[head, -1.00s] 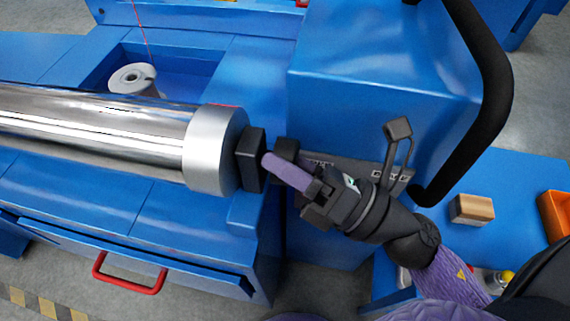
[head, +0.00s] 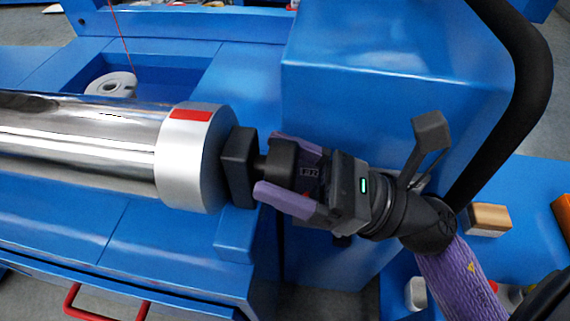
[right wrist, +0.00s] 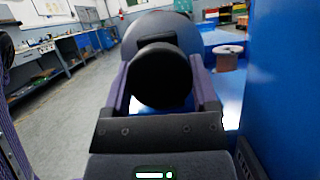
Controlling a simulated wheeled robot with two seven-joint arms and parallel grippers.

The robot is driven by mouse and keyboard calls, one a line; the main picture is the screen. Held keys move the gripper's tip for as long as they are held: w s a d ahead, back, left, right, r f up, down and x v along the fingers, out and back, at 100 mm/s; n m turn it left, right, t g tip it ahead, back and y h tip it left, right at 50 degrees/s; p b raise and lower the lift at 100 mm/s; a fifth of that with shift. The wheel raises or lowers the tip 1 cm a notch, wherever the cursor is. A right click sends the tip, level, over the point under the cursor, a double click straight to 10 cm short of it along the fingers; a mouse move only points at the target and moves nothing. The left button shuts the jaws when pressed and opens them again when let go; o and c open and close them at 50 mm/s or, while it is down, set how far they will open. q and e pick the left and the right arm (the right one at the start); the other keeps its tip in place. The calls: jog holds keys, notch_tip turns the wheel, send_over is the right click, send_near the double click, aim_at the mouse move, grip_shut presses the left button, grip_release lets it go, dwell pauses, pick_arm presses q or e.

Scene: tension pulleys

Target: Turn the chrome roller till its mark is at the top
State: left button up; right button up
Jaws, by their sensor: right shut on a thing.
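The chrome roller (head: 80,140) lies across the left of the head view, with a pale silver collar (head: 185,165) at its right end. A red mark (head: 190,114) shows on the upper part of the collar. A black block (head: 238,166) and a round black knob (head: 281,158) stick out of that end. My right gripper (head: 270,163) is shut on the knob, one purple finger on each side. In the right wrist view the knob (right wrist: 160,78) sits between the fingers, with the grey collar behind it. My left gripper is not in view.
A tall blue housing (head: 390,85) with a thick black bar (head: 515,90) stands right of the roller end. A pale spool (head: 110,84) sits in a recess behind the roller. A red drawer handle (head: 105,304) is at the front. A wooden block (head: 489,219) lies at right.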

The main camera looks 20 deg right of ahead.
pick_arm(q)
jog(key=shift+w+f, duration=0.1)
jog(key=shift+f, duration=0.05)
pick_arm(e)
jog(key=shift+n, duration=0.4)
jog(key=o, duration=1.1)
notch_tip(320, 180, up, 10)
jog(key=p, duration=0.8)
jog(key=shift+r, duration=0.1)
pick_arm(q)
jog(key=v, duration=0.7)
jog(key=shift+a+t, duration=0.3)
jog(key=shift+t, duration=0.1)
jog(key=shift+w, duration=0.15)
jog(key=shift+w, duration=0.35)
